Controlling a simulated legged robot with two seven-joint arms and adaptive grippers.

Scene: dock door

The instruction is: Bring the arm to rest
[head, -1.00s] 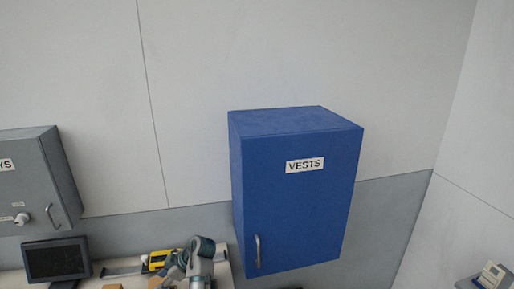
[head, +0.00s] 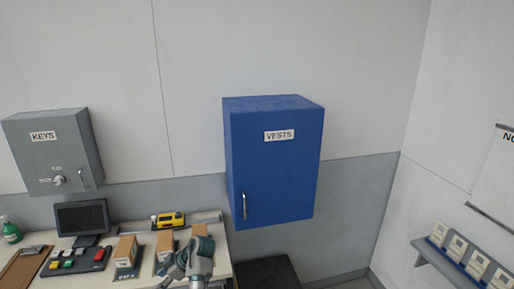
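A teal and grey part of one of my arms (head: 196,262) shows at the bottom, left of centre, in front of the desk edge. I cannot tell which arm it is. I can make out no fingertips of either gripper. The arm part hides a little of the desk and of a box behind it.
A shut blue VESTS cabinet (head: 273,172) and a shut grey KEYS cabinet (head: 52,155) hang on the wall. The desk (head: 219,268) bears a dark monitor (head: 82,217), a yellow device (head: 170,220), small boxes (head: 126,252) and a button panel (head: 76,261). A shelf (head: 452,262) is at right.

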